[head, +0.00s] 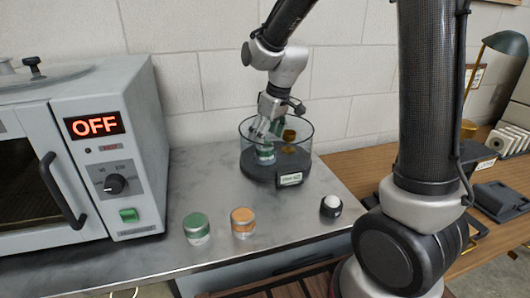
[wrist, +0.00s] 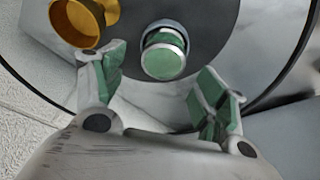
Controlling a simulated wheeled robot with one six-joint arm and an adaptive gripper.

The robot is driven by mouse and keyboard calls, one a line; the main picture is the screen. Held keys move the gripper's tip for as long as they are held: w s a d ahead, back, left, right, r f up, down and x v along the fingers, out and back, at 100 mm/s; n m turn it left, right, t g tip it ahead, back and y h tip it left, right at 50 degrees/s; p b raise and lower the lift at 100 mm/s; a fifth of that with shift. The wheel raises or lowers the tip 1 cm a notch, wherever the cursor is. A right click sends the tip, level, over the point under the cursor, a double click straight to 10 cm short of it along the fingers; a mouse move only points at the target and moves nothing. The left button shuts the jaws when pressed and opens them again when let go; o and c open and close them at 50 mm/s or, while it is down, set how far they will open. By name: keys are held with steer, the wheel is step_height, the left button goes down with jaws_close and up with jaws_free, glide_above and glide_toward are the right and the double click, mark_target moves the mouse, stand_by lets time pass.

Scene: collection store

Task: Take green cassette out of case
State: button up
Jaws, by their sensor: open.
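The case (head: 271,172) is a round dark base with a clear wall and a small label at its front, on the grey metal bench; its rim (wrist: 285,80) curves through the wrist view. The green cassette (wrist: 163,58), a short cylinder with a green top and pale metal band, stands inside. In the head view the green cassette (head: 265,155) shows through the clear wall, partly hidden. My gripper (head: 266,134) reaches down inside the case. In the wrist view my gripper (wrist: 163,88) is open, its green-padded fingers apart on either side of the cassette, with visible gaps.
A gold cup (wrist: 80,20) stands inside the case, close to the left finger; it also shows in the head view (head: 289,135). Green (head: 196,229) and orange (head: 242,222) canisters and a white-topped knob (head: 331,206) stand in front. An oven (head: 110,150) is left.

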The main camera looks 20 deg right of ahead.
steer(key=x, duration=0.4)
steer(key=shift+s+d, duration=0.1)
steer(key=shift+s, duration=0.2)
steer(key=c, duration=1.1)
